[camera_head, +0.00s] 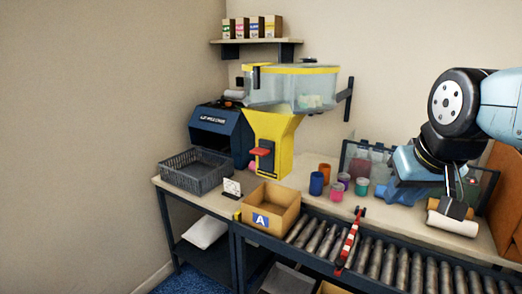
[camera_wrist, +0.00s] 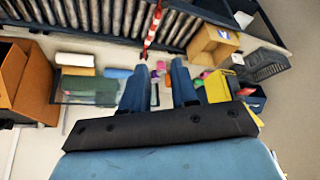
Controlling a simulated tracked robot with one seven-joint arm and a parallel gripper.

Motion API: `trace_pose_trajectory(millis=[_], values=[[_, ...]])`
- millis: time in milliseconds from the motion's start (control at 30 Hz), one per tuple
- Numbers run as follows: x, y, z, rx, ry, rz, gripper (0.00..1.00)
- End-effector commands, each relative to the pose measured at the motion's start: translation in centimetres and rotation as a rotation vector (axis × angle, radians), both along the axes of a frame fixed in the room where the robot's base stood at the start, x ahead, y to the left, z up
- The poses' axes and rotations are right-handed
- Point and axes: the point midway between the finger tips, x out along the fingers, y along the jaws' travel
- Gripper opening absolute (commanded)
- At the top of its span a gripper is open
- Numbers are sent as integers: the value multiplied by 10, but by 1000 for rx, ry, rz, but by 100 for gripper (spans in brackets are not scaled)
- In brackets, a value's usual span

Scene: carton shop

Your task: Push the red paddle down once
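The red paddle (camera_head: 261,152) sticks out from the front of a yellow dispenser (camera_head: 281,130), below a clear hopper with a yellow rim (camera_head: 290,88). My gripper (camera_head: 454,208) is at the right in the head view, above the table's right end and well away from the paddle. In the wrist view my gripper (camera_wrist: 157,72) has its two fingers apart, with nothing held between them. The yellow dispenser (camera_wrist: 217,87) shows right of the fingers in that view. I cannot make out the paddle there.
An open carton marked A (camera_head: 270,208) stands below the dispenser at the roller conveyor's (camera_head: 375,262) left end. A red-and-white striped bar (camera_head: 349,240) crosses the rollers. Several coloured cups (camera_head: 316,183) stand right of the dispenser. A grey crate (camera_head: 195,173) sits to its left.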

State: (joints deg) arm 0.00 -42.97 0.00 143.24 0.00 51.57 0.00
Motion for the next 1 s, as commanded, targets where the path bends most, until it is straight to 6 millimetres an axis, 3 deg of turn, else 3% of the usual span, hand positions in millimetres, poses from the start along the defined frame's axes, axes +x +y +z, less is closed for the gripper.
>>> trace_pose_trajectory(millis=[300,1000], values=[[0,0,0,0,0,0,0],[0,0,0,0,0,0,0]])
